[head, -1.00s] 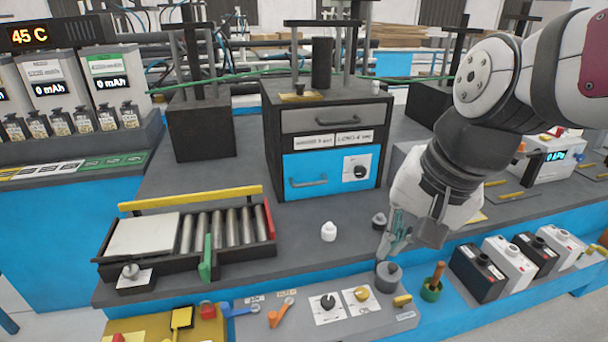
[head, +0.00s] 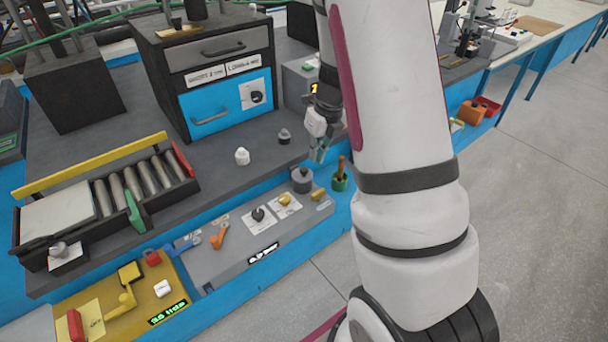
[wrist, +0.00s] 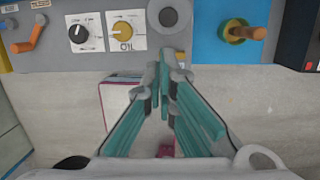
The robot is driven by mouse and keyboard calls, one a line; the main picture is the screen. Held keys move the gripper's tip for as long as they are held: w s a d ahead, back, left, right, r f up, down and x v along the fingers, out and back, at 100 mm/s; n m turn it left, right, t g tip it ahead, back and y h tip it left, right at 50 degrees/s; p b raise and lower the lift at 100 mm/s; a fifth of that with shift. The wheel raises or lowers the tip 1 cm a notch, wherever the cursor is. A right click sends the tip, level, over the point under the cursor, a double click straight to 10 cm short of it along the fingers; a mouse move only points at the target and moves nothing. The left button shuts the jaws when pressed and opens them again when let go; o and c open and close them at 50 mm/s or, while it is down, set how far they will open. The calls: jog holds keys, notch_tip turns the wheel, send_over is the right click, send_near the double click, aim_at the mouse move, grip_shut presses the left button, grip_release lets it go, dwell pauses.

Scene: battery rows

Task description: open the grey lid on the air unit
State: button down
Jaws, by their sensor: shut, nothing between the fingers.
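The grey panel unit (head: 235,245) lies along the low front ledge of the bench and bears dials, levers and a small lit display. A round grey part (head: 302,180) with a dark centre stands at its right end; it also shows in the wrist view (wrist: 170,16). I cannot tell for sure that this is the air unit's lid. My gripper (head: 319,153) is shut and empty, pointing down just behind and right of the round part in the head view. In the wrist view its teal fingers (wrist: 168,75) meet below the round part, apart from it in the picture.
A green pot with a wooden handle (head: 340,175) stands close right of the round part. A black dial (wrist: 85,34) and a yellow knob (wrist: 122,32) are to its left. White (head: 242,156) and dark (head: 284,136) small pieces stand on the bench. Open floor lies right.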

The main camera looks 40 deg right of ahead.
aim_at(310, 177)
jog(key=f, duration=0.3)
jog(key=w+f, duration=0.1)
jog(key=f, duration=0.6)
jog(key=shift+w+a+f, duration=0.1)
jog(key=shift+w+a, duration=0.1)
jog(key=shift+w, duration=0.15)
